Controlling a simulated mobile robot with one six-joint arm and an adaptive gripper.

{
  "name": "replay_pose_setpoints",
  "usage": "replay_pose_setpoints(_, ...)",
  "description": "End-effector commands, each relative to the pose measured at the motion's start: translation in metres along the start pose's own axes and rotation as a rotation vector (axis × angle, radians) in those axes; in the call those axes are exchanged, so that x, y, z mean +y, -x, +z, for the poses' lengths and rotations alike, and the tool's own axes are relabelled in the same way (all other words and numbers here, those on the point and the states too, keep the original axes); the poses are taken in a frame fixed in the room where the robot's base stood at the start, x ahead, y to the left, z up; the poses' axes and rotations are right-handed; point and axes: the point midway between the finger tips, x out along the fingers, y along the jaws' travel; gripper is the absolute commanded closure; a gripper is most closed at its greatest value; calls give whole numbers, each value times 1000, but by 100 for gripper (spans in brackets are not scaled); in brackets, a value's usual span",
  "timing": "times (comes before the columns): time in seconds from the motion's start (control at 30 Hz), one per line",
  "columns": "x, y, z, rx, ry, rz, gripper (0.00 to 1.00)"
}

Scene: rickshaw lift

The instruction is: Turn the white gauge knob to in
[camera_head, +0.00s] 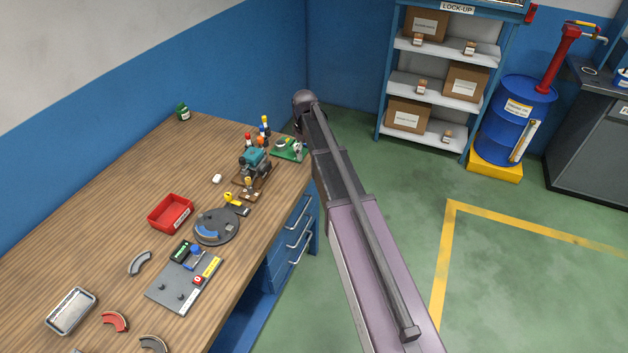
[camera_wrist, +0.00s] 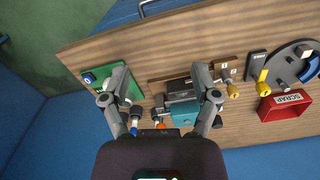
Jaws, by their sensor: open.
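A green board (camera_head: 284,154) lies at the far right end of the wooden bench, with small parts on it. A small white part (camera_head: 297,146) on it may be the white gauge knob; its marks are too small to read. In the wrist view the green board (camera_wrist: 102,72) is at left, with a blue round part (camera_wrist: 88,78) at its edge; my left finger covers part of it. My gripper (camera_wrist: 160,70) is open and empty above the bench, its fingers either side of a teal machine (camera_wrist: 184,112). In the head view my fingers cannot be made out.
Several coloured handles (camera_head: 265,122) stand beside the board and teal machine (camera_head: 254,160). A grey disc (camera_head: 216,227), red tray (camera_head: 171,212) and grey plate with parts (camera_head: 178,292) lie nearer along the bench (camera_head: 110,205). Open floor and shelves (camera_head: 440,90) are at right.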

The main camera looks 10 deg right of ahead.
Motion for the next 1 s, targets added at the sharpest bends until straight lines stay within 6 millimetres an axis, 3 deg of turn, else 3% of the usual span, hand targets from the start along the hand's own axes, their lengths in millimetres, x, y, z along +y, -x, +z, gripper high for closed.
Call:
replay_pose_setpoints(0.6, -59, -10, 68, 0, -226, 0, 21)
replay_pose_setpoints(1.0, -78, -13, 91, 0, -315, 0, 21)
